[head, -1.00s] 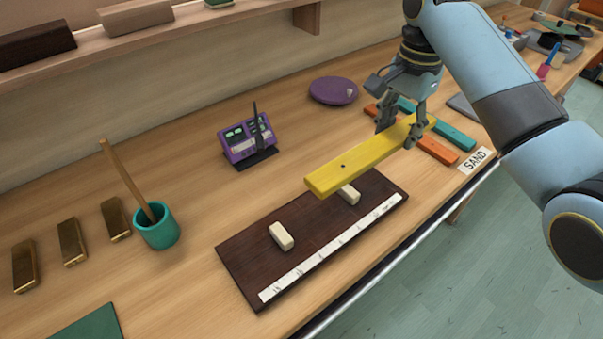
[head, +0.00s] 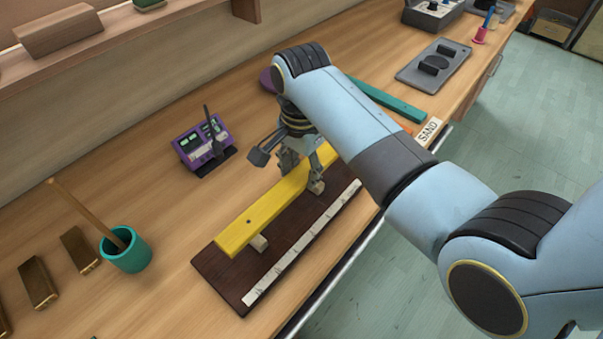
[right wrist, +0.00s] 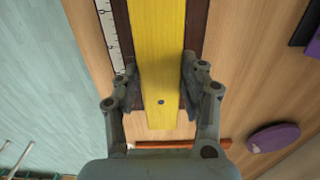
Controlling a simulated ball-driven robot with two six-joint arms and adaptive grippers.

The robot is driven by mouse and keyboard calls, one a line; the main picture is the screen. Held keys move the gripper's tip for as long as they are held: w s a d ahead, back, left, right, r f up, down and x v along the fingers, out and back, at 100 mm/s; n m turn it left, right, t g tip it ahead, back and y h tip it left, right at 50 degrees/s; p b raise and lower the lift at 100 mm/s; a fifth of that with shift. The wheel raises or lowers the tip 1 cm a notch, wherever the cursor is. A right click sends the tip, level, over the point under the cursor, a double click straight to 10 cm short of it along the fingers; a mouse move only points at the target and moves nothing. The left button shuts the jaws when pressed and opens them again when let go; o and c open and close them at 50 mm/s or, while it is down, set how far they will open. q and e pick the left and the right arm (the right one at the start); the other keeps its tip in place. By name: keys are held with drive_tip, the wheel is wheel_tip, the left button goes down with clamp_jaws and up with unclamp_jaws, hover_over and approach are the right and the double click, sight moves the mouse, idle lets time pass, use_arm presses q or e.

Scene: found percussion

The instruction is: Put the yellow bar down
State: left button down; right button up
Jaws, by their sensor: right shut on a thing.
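The yellow bar (head: 258,212) lies lengthwise over the dark brown board (head: 222,283) with the ruler strip. One cream block (head: 259,243) shows under the bar's near end; the bar hides any other. The bar looks level and very low over the block, but I cannot tell whether it touches. My right gripper (head: 301,173) is shut on the bar toward its far end, one finger on each side. In the right wrist view the bar (right wrist: 158,50) runs between the fingers (right wrist: 158,82), with a dark hole near its end. My left gripper is not in view.
The purple device (head: 203,146) stands left of the board, and the teal cup (head: 126,252) with a stick is farther left. Brass bars (head: 38,283) lie beside it. The teal bar (head: 390,101), SAND label (head: 428,131) and grey tray (head: 433,63) are beyond my arm.

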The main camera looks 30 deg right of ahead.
wheel_tip(320, 180, down, 2)
drive_tip(key=shift+f, duration=0.35)
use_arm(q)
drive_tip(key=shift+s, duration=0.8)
use_arm(e)
drive_tip(key=shift+f, duration=0.55)
drive_tip(key=o, duration=1.3)
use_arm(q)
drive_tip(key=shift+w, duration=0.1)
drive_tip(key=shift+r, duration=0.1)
use_arm(e)
drive_tip(key=shift+r, duration=0.1)
drive_tip(key=shift+r, duration=0.35)
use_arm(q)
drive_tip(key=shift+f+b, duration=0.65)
use_arm(e)
wheel_tip(320, 180, up, 12)
drive_tip(key=shift+r, duration=0.2)
